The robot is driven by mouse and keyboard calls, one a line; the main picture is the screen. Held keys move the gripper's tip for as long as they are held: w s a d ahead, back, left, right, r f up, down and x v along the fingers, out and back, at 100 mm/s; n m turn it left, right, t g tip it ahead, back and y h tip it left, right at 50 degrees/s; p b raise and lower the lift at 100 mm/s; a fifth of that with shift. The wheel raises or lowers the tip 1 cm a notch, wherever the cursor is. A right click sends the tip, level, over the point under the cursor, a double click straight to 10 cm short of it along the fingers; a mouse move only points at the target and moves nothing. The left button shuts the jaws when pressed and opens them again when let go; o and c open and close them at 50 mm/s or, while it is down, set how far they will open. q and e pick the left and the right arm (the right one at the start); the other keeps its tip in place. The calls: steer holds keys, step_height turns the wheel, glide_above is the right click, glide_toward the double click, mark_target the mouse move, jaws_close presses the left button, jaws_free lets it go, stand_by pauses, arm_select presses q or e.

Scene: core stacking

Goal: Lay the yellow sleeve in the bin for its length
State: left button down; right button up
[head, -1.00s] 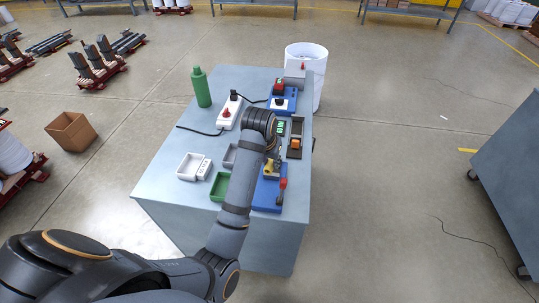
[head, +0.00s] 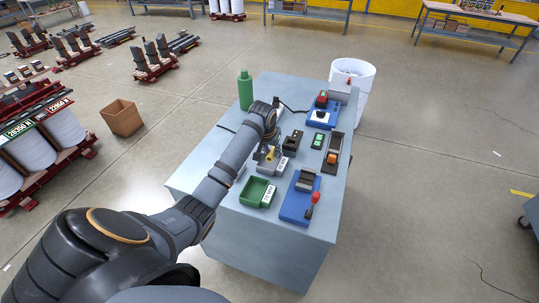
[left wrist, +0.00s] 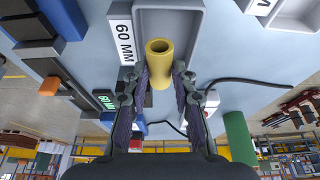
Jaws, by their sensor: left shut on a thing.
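My left gripper (head: 268,146) is shut on the yellow sleeve (head: 270,155), a short hollow tube. In the left wrist view the sleeve (left wrist: 159,62) sits between the two fingers (left wrist: 157,76), its open end facing the camera. The sleeve appears over the grey bin (left wrist: 187,20), which carries a "60 MM" label (left wrist: 122,38). In the head view this bin's label end (head: 283,165) shows beside the gripper, and the arm and gripper hide part of the bin. I cannot tell whether the sleeve touches the bin. My right gripper is out of view.
A green bin (head: 269,194) stands in front of the grey one. A blue fixture with a red-handled lever (head: 297,213) is to its right. A green bottle (head: 245,90) stands at the back left.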

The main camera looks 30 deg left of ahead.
mark_target(270, 155)
arm_select(q)
steer(key=shift+w+a+f, duration=0.1)
steer(key=shift+a+f, duration=0.05)
steer(key=shift+f, duration=0.2)
steer(key=shift+a+f, duration=0.25)
steer(key=shift+a, duration=0.05)
step_height(270, 155, down, 2)
steer(key=shift+f+p, duration=0.2)
steer(key=shift+p, duration=0.5)
steer(key=shift+f, duration=0.35)
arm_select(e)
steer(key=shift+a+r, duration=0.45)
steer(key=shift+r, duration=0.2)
arm_select(q)
steer(key=shift+f, duration=0.2)
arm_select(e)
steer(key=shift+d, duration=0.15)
arm_select(q)
steer(key=c, duration=1.1)
jaws_free()
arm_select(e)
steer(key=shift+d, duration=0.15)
arm_select(q)
steer(key=b+v, duration=0.1)
steer(key=v, duration=1.1)
steer(key=shift+d+r, duration=0.1)
steer(key=shift+r, duration=0.1)
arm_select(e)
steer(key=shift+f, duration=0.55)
